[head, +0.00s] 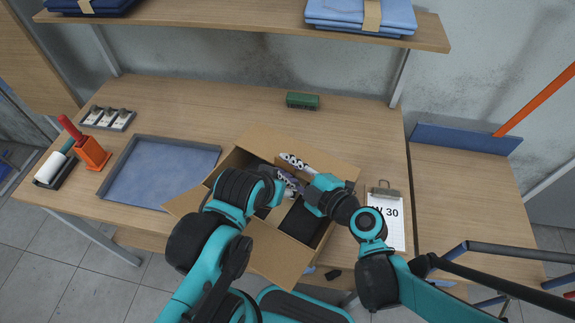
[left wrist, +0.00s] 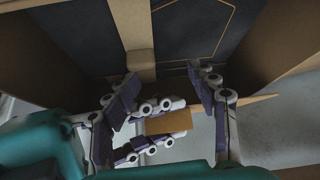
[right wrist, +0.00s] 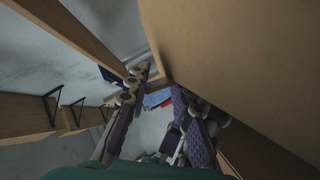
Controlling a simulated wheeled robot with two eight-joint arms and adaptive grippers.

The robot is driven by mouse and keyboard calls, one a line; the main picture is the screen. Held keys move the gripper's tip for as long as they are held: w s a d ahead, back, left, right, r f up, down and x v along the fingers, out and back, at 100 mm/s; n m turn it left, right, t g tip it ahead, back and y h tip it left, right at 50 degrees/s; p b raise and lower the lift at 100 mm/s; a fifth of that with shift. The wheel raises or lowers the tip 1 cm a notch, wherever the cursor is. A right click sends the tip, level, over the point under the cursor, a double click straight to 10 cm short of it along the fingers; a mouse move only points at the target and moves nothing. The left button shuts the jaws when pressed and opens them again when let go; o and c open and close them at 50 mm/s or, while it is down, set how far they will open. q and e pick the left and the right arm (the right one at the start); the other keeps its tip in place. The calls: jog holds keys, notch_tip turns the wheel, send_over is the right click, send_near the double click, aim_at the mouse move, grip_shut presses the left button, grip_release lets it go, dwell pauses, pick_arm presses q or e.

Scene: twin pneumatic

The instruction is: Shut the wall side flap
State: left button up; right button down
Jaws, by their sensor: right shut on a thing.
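An open cardboard box (head: 352,172) stands on the table with dark contents (head: 301,221) inside. Its wall side flap (head: 325,160) stands out at the far edge. In the right wrist view a large cardboard face (right wrist: 240,60) rises beside my right gripper (right wrist: 160,120). My left gripper (head: 287,183) is open above the box, its two fingers apart in the left wrist view (left wrist: 165,95). My arms hide part of the box.
The left flap (head: 184,201) and near flap (head: 278,258) splay outward. A grey tray (head: 128,146) lies left and a clipboard (head: 394,224) right of the box. A green block (head: 302,101) sits toward the wall. A shelf (head: 230,14) hangs above. The table behind the box is mostly clear.

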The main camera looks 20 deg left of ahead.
pick_arm(q)
jog(key=shift+w+r, duration=0.15)
jog(key=shift+w, duration=0.05)
pick_arm(e)
jog(key=shift+s, duration=0.3)
jog(key=c, duration=1.3)
grip_release()
jog(key=shift+s+d, duration=0.2)
jog(key=shift+d, duration=0.2)
jog(key=shift+w+v, duration=0.2)
jog(key=shift+v, duration=3.3)
jog(key=shift+d+r, duration=0.1)
